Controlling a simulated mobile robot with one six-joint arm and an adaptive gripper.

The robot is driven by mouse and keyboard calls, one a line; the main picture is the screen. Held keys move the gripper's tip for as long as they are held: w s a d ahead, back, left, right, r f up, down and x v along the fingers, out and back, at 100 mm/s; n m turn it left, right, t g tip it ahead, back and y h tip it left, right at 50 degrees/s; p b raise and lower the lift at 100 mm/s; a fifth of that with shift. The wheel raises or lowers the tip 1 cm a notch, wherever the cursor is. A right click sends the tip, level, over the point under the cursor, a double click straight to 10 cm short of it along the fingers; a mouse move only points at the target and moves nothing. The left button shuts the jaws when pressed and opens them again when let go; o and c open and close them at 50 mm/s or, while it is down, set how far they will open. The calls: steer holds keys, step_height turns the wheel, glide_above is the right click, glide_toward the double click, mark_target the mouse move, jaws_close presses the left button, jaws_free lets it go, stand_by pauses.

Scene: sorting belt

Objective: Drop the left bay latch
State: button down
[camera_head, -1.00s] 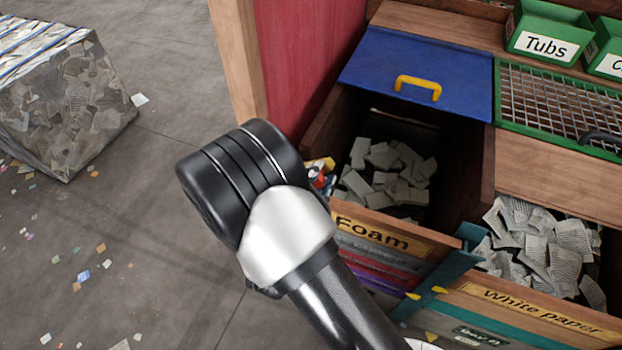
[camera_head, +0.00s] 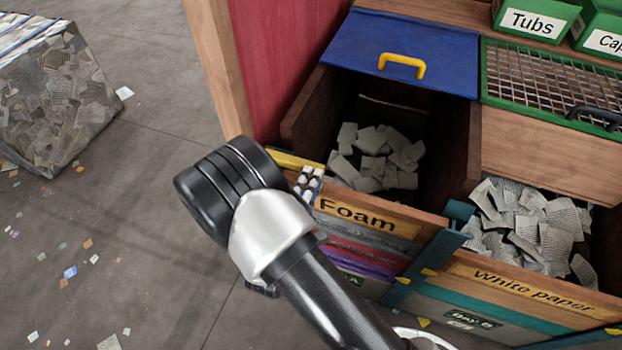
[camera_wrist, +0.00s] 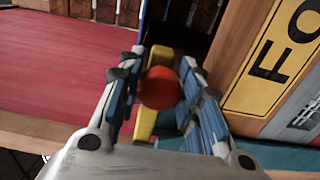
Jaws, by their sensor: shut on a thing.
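The left bay is the wooden Foam bay, with its Foam label (camera_head: 366,216) on the front. Its latch is a yellow bar (camera_head: 297,160) at the bay's upper left front corner. In the wrist view the yellow bar (camera_wrist: 147,120) carries a round red knob (camera_wrist: 160,88). My gripper (camera_wrist: 161,80) is shut on the red knob, with a blue-sided finger on each side of it. In the head view my gripper (camera_head: 308,183) shows only in part at the bay's left front corner, and the knob is hidden there.
A blue lid (camera_head: 420,45) with a yellow handle covers the bay's rear. Foam pieces (camera_head: 375,155) lie inside. The white paper bay (camera_head: 530,288) stands to the right, a red panel (camera_head: 285,65) behind left. Open floor with scraps lies left, with a bale (camera_head: 50,95) beyond.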

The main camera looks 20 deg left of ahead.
steer(key=shift+f, duration=0.15)
stand_by(0.3)
steer(key=c, duration=1.1)
jaws_free()
steer(key=shift+s, duration=0.1)
steer(key=s, duration=1.1)
steer(key=shift+s+a, duration=0.4)
steer(key=shift+a, duration=0.05)
